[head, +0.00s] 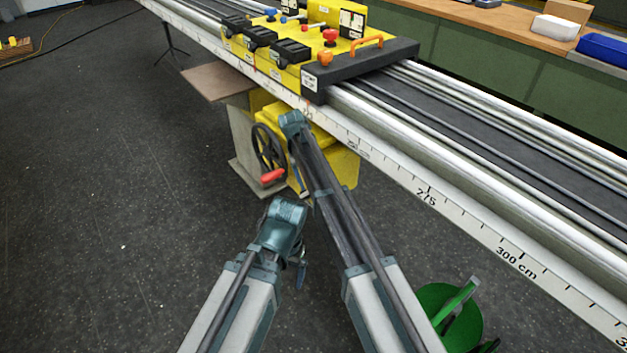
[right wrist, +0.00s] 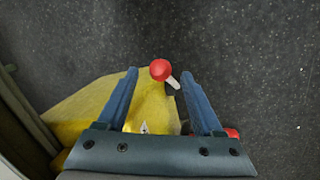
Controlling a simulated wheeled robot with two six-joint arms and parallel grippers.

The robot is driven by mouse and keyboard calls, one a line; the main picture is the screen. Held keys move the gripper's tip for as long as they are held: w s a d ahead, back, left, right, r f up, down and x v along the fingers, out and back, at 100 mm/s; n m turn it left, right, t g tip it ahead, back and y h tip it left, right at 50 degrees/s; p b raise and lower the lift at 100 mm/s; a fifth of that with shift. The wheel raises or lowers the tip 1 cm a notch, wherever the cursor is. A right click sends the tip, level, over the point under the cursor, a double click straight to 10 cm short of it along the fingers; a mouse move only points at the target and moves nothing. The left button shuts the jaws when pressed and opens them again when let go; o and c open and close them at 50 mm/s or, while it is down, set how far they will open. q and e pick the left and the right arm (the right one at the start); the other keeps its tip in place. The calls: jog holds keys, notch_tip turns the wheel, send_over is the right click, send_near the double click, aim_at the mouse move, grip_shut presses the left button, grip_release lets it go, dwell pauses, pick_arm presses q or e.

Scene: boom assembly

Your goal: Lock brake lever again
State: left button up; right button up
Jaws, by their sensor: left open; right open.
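The brake lever, a red ball knob on a short pale stem (right wrist: 160,70), shows in the right wrist view beside a yellow housing (right wrist: 85,108). My right gripper (right wrist: 160,74) is open, its two blue fingers on either side of the knob with gaps between. I cannot tell how far the knob lies beyond the fingertips. In the head view my right arm reaches to the yellow housing (head: 345,172) under the rail and hides the lever. My left gripper (head: 300,274) is open and empty, pointing down over the floor, apart from the machine.
A black handwheel (head: 266,148) with a red handle (head: 272,176) stands left of my right arm. The long rail with a centimetre scale (head: 425,195) runs above. A yellow carriage (head: 300,45) sits on it. A green reel (head: 450,315) stands at lower right.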

jog(key=p+v, duration=0.5)
jog(key=v, duration=0.1)
jog(key=shift+a+r, duration=0.2)
jog(key=shift+r, duration=0.15)
